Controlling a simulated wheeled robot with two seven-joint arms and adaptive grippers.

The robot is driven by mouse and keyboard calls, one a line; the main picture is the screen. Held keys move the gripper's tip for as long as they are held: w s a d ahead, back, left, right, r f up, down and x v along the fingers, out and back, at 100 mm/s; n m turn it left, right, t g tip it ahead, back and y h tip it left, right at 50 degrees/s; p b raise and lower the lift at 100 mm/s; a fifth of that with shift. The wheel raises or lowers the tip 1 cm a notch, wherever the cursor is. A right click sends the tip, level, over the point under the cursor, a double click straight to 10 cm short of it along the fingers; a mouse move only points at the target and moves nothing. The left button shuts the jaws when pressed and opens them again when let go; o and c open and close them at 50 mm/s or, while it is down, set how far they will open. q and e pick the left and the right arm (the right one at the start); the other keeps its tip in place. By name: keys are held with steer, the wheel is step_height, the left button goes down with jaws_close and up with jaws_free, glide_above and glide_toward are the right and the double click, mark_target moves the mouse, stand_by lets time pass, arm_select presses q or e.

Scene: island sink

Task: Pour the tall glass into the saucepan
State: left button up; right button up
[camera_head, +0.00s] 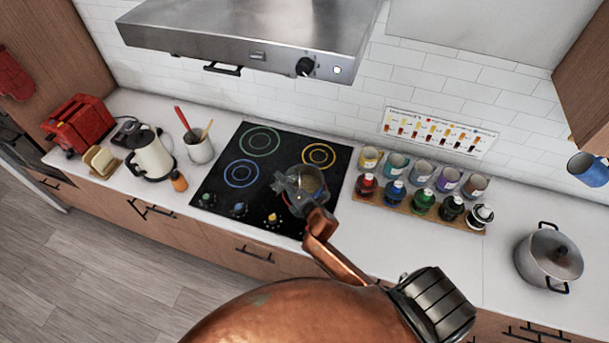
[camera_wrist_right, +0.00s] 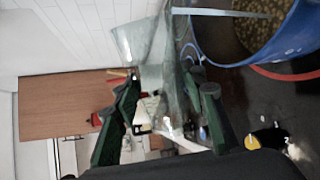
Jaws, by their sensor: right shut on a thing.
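The saucepan (camera_head: 318,182) stands on the black cooktop, with brownish contents inside. In the right wrist view it is blue, at the upper right (camera_wrist_right: 217,50), and its contents look brown and grainy (camera_wrist_right: 238,30). My right gripper (camera_head: 290,187) is over the left side of the saucepan and overlaps it in the head view. In the wrist view its green fingers (camera_wrist_right: 165,115) are shut on the clear tall glass (camera_wrist_right: 150,55), beside the saucepan. The glass is hard to make out in the head view. Its exact tilt and contents cannot be told. My left gripper is not in view.
The cooktop (camera_head: 215,185) has several coloured burner rings. A kettle (camera_head: 150,158), red toaster (camera_head: 78,125) and utensil crock (camera_head: 200,150) stand left. Mugs and bottles fill a wooden rack (camera_head: 408,207) on the right. A lidded pot (camera_head: 540,265) stands far right. The hood (camera_head: 240,35) hangs above.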

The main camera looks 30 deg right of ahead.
steer(key=shift+w+d+m+y+p, duration=0.1)
steer(key=shift+d+m+y+p, duration=0.2)
steer(key=shift+d+m+p, duration=0.25)
steer(key=shift+d+r+m+p, duration=0.15)
steer(key=shift+r+m+p, duration=0.3)
steer(key=shift+p, duration=0.5)
stand_by(0.4)
